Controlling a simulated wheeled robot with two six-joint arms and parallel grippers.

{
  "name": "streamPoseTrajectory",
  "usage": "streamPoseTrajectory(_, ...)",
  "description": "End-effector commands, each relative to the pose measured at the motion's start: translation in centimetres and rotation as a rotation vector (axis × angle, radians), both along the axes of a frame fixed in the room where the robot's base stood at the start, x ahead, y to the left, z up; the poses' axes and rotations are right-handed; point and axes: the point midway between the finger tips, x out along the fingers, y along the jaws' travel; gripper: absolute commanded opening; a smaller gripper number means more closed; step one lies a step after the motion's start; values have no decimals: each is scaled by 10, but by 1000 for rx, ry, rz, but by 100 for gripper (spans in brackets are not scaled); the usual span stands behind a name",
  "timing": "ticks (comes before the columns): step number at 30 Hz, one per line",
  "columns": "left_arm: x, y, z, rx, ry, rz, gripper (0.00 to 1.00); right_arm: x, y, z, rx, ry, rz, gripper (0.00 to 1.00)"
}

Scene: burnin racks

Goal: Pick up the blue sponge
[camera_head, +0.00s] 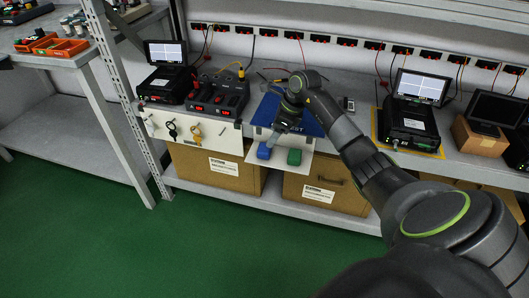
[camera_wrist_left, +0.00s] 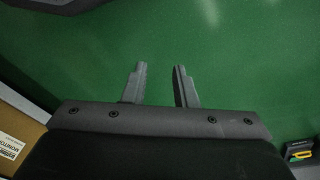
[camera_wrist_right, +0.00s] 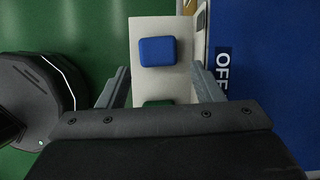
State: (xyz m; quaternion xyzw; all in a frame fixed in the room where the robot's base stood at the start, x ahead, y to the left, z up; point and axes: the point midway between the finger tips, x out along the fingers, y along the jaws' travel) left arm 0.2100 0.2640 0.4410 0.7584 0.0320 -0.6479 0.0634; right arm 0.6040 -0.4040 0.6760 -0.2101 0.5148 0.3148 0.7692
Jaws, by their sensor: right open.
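The blue sponge (camera_head: 264,151) lies on a small white shelf at the bench's front edge, left of a green block (camera_head: 294,157). My right gripper (camera_head: 276,136) is over the shelf, close to the sponge. In the right wrist view the blue sponge (camera_wrist_right: 157,51) lies ahead of the open, empty right fingers (camera_wrist_right: 160,80). The green block (camera_wrist_right: 158,102) shows between them, partly hidden by the gripper body. My left gripper (camera_wrist_left: 158,80) is open and empty above the green floor, seen only in the left wrist view.
A blue mat (camera_head: 303,120) lies behind the shelf. A power unit (camera_head: 218,94) and an instrument with a screen (camera_head: 163,83) stand to the left. Another instrument (camera_head: 408,118) stands to the right. Cardboard boxes (camera_head: 215,170) sit below. The green floor in front is clear.

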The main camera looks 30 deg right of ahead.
Motion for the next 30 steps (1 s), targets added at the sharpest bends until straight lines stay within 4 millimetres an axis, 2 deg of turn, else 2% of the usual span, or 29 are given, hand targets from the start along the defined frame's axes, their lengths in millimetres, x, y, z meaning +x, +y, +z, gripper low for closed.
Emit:
streamPoseTrajectory(3, 1, 0, 2, -1, -10, -1, 25, 4, 4, -13, 1, -1, 0, 60)
streamPoseTrajectory(11, 1, -1, 1, -5, -13, 0, 25, 8, 9, -27, 2, 1, 1, 60)
streamPoseTrajectory(18, 5, -3, 6, -17, -39, 0, 25, 17, 21, -59, 3, 0, 0, 60)
streamPoseTrajectory(26, 7, -3, 13, -15, -56, -4, 25, 19, 22, -64, 0, -2, 1, 60)
streamPoseTrajectory(30, 7, -2, 12, -13, -53, -4, 25, 19, 22, -64, 0, -2, 1, 44)
